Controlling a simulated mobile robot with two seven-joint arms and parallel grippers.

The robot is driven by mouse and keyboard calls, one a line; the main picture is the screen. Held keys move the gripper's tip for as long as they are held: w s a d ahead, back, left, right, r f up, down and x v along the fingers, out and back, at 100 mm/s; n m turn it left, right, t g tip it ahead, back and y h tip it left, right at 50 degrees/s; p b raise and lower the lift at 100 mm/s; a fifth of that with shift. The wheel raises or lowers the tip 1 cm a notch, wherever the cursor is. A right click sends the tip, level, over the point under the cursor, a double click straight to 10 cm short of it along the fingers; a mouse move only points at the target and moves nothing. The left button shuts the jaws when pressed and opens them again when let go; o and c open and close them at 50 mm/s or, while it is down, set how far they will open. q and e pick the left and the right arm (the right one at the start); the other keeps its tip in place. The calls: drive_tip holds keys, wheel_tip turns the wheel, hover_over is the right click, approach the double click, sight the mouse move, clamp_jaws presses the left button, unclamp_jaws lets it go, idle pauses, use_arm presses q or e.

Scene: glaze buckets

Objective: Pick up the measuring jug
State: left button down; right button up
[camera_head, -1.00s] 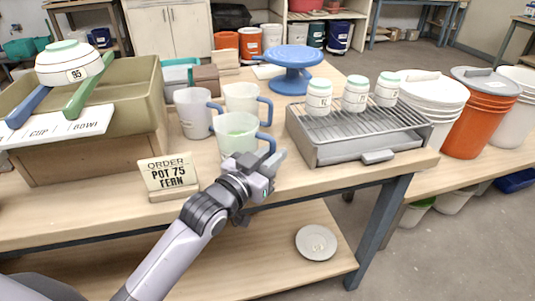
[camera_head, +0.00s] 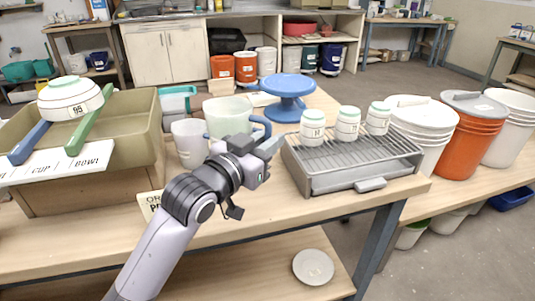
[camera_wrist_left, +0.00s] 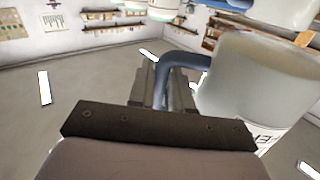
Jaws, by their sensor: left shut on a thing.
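The measuring jug (camera_head: 228,116) is translucent, pale greenish, with a blue handle. It is up in front of the other jugs, and it appears to be clear of the table. My left gripper (camera_head: 268,147) is at the handle on its right side. In the left wrist view my gripper (camera_wrist_left: 165,90) is shut on the blue handle (camera_wrist_left: 176,62), with the cloudy jug body (camera_wrist_left: 255,85) to the right. My right gripper is out of view.
A grey wire rack (camera_head: 350,160) with several small lidded jars stands right of my gripper. A blue turntable (camera_head: 288,90) is behind. An olive bin (camera_head: 135,125) stands left. My arm partly covers the order card (camera_head: 148,201). White and orange buckets (camera_head: 461,140) stand at the right.

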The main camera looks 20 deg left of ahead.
sight(267, 119)
use_arm(q)
drive_tip(key=shift+r+p, duration=0.8)
drive_tip(key=shift+r, duration=3.35)
